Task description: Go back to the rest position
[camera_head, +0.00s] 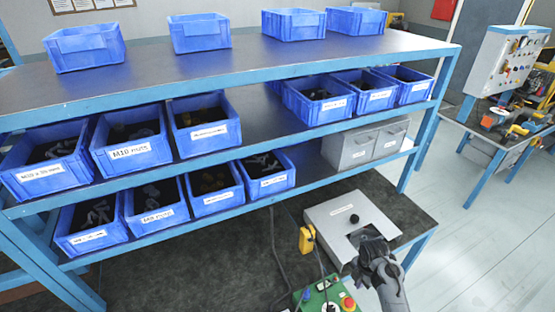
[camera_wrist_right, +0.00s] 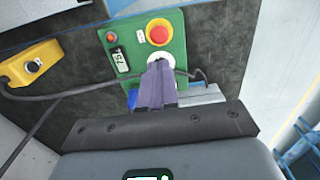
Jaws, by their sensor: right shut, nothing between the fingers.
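My right gripper (camera_head: 368,246) is in the lower right of the head view, in front of a light grey box on the bench. It also shows in the right wrist view (camera_wrist_right: 157,70), where its fingers are together with nothing between them. Behind the fingertips in that view lies a green control box (camera_wrist_right: 125,62) with a red button on a yellow base (camera_wrist_right: 159,32). The fingertips overlap a white round part of this box; I cannot tell whether they touch it. My left gripper is in neither view.
The grey box (camera_head: 325,217) and a yellow switch box (camera_head: 307,239) with a cable lie on the dark bench top (camera_head: 190,277). The blue shelf rack (camera_head: 250,62) above holds several blue bins. A side table (camera_head: 479,133) stands at the right, past clear floor (camera_head: 482,243).

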